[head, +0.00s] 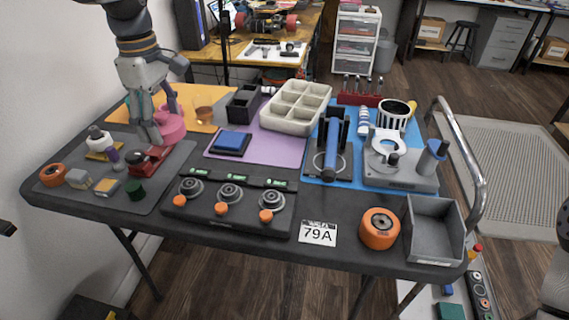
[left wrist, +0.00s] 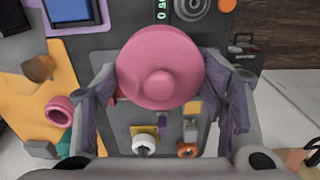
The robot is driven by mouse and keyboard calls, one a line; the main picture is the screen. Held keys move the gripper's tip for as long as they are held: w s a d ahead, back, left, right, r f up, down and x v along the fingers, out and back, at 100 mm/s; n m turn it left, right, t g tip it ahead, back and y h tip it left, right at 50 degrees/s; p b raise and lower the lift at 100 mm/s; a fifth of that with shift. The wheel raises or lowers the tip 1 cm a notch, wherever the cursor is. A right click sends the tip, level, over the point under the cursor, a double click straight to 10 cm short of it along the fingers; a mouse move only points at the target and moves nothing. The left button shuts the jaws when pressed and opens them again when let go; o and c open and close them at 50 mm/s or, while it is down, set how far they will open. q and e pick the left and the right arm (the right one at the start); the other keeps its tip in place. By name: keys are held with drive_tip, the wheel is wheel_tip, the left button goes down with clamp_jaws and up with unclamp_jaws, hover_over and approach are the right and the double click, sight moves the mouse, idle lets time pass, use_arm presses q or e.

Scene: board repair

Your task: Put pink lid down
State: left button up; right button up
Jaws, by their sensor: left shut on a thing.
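My left gripper (head: 160,130) is shut on the pink lid (head: 173,127), above the back right of the dark grey mat at the table's left. In the left wrist view the lid (left wrist: 160,68) is a round disc with a knob facing the camera. It sits between the two fingers of the left gripper (left wrist: 160,85). The lid hides part of the grey mat below it. My right gripper is not in view.
The orange mat (head: 205,119) lies behind; a purple mat holds a blue box (head: 231,142).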

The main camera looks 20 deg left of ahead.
use_arm(q)
drive_tip(key=s+d+f+m, duration=0.3)
drive_tip(key=s+d+m, duration=0.4)
drive_tip(key=d+m, duration=0.2)
drive_tip(key=s+d+f+m, duration=0.4)
drive_tip(key=s+d+m, duration=0.3)
drive_tip(key=d+m, duration=0.3)
drive_tip(key=shift+s+d+f, duration=0.15)
drive_tip(key=shift+s+d, duration=0.2)
drive_tip(key=shift+d, duration=0.9)
